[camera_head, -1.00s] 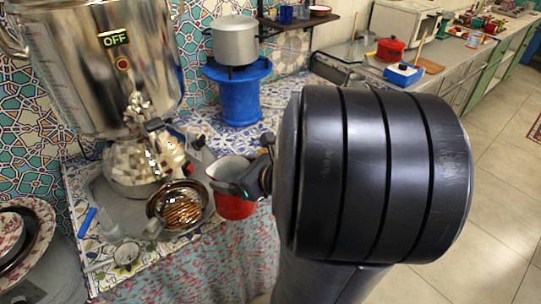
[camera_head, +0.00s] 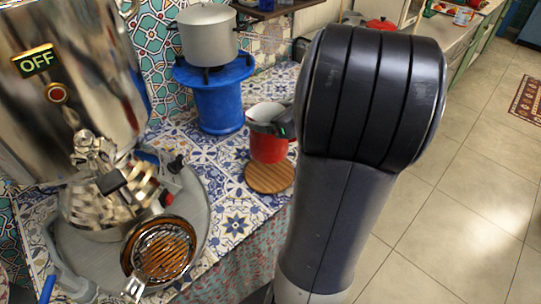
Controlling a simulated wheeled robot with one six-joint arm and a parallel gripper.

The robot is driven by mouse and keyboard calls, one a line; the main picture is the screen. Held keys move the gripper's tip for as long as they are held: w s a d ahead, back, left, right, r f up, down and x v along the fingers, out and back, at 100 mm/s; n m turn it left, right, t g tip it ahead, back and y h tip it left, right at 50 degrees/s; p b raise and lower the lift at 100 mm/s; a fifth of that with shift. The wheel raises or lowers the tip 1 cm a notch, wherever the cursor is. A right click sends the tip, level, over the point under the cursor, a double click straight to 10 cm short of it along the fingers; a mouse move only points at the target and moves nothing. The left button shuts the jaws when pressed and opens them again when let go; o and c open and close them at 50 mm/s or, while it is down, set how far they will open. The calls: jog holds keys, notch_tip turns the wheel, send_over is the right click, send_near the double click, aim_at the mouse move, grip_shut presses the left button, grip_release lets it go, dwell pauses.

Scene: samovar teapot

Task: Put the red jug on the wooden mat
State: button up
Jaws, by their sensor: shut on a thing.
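The red jug (camera_head: 268,148), with a pale rim and inside, is upright at the right side of the tiled counter. The round wooden mat (camera_head: 270,182) lies on the tiles just below the jug in the picture. The jug's base overlaps the mat's far part in view; I cannot tell whether it touches the mat or hangs above it. My gripper (camera_head: 270,127) is shut on the jug at its rim on the right side. My dark arm hides most of the gripper and the area to the right.
A large shiny samovar (camera_head: 65,85) stands at the left on a grey round tray (camera_head: 205,215), with a strainer (camera_head: 162,250) at its front. A blue stand (camera_head: 213,100) holds a grey pot (camera_head: 208,38) behind. The counter's front edge is close to the mat.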

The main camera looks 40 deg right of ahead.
aim_at(272, 142)
notch_tip(272, 142, down, 9)
jog(key=shift+r+b, duration=0.15)
jog(key=shift+b, duration=0.75)
jog(key=shift+f, duration=0.2)
jog(key=o, duration=1.9)
jog(key=shift+r, duration=0.1)
jog(key=shift+s+r, duration=0.15)
jog(key=shift+s, duration=0.05)
jog(key=p+v, duration=0.1)
jog(key=v, duration=1)
jog(key=shift+s, duration=0.4)
